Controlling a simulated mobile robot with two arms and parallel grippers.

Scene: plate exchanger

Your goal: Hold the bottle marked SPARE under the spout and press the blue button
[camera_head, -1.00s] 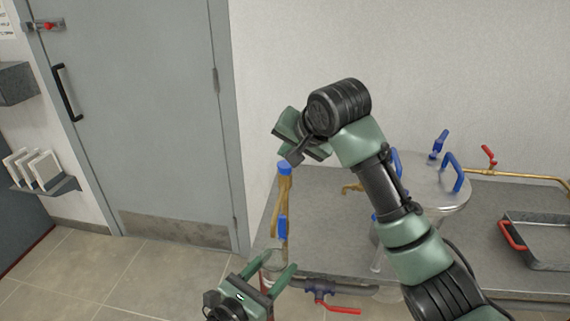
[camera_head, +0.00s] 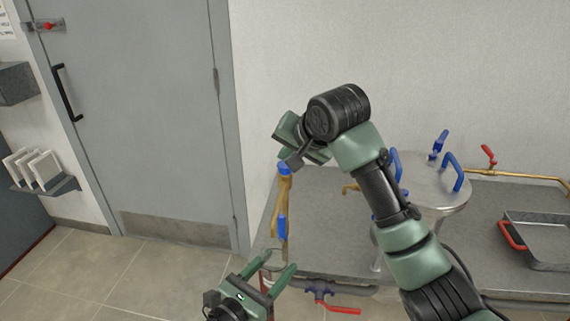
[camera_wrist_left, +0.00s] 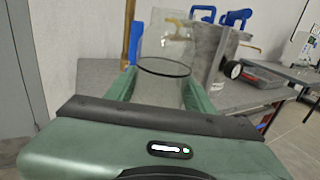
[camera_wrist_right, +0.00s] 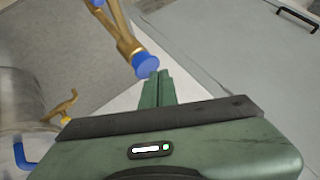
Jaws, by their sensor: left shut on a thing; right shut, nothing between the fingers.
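My left gripper (camera_head: 277,274) is shut on a clear bottle (camera_wrist_left: 165,85), held upright between its fingers. The bottle shows only faintly in the head view, and no SPARE marking is legible. A brass upright pipe (camera_head: 285,198) with a blue fitting (camera_head: 282,228) stands just above and behind the bottle in the head view. I cannot tell whether its spout is over the bottle mouth. The round blue button (camera_wrist_right: 146,64) caps the brass pipe. My right gripper (camera_wrist_right: 156,78) is shut and empty, its tips right at the button's edge; contact is unclear.
The grey bench (camera_head: 325,235) carries a steel vessel (camera_head: 445,190) with blue handles. A red-handled valve (camera_head: 335,307) is below the bench edge. A metal tray (camera_head: 540,245) lies at the right. A grey door (camera_head: 135,110) and open floor are at the left.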

